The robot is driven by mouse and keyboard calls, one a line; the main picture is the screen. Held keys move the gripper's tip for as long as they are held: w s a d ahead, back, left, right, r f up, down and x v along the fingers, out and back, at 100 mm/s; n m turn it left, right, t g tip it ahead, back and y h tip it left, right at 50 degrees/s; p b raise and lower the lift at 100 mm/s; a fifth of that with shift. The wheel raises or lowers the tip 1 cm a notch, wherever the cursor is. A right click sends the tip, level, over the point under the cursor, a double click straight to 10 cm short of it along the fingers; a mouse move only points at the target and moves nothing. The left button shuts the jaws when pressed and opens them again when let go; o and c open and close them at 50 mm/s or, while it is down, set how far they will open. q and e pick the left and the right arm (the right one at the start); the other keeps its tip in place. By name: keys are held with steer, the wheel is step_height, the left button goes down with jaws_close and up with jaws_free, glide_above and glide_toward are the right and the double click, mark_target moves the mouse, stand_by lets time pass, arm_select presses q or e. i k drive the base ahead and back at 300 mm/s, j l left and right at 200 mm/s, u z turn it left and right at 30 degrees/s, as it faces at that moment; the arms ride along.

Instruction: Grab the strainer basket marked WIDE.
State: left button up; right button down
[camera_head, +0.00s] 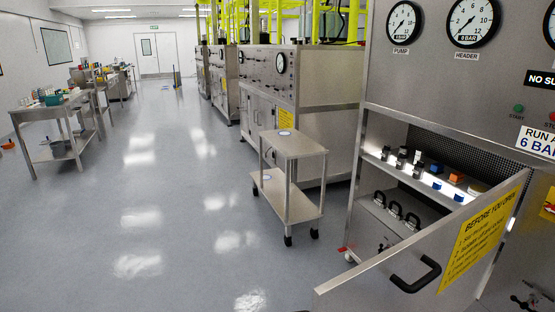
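I cannot make out the word WIDE on anything. In the head view, three black looped handles stand in a row inside the open bay of the right-hand machine: one at the left (379,198), one in the middle (396,210) and one at the right (413,222). What the handles belong to is mostly hidden, so I cannot tell whether they are strainer baskets. Neither of my grippers shows.
An open steel door (370,287) with a black handle and a yellow BEFORE YOU OPEN sign (480,238) partly blocks the bay. A shelf (374,158) above the handles holds several small blocks. A two-level trolley (293,148) stands left of it. The floor (150,220) at left is clear.

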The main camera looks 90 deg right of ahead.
mark_target(386, 154)
steer(key=i+l+z, duration=0.15)
steer(key=z, duration=0.3)
steer(key=i+z, duration=0.65)
steer(key=z, duration=0.3)
steer(key=i+j+z, duration=0.15)
steer(key=z, duration=0.3)
steer(key=i+l+z, duration=0.2)
steer(key=i+z, duration=0.25)
steer(key=i+l+z, duration=0.1)
steer(key=i+z, duration=0.25)
steer(key=z, duration=0.15)
steer(key=i+j+z, duration=0.15)
steer(key=i+z, duration=0.3)
steer(key=i+j+z, duration=0.2)
steer(key=i+z, duration=0.25)
steer(key=i+l+z, duration=0.15)
steer(key=i+z, duration=0.3)
steer(key=i, duration=0.25)
steer(key=i+j+z, duration=0.1)
steer(key=i+z, duration=0.35)
steer(key=i, duration=0.3)
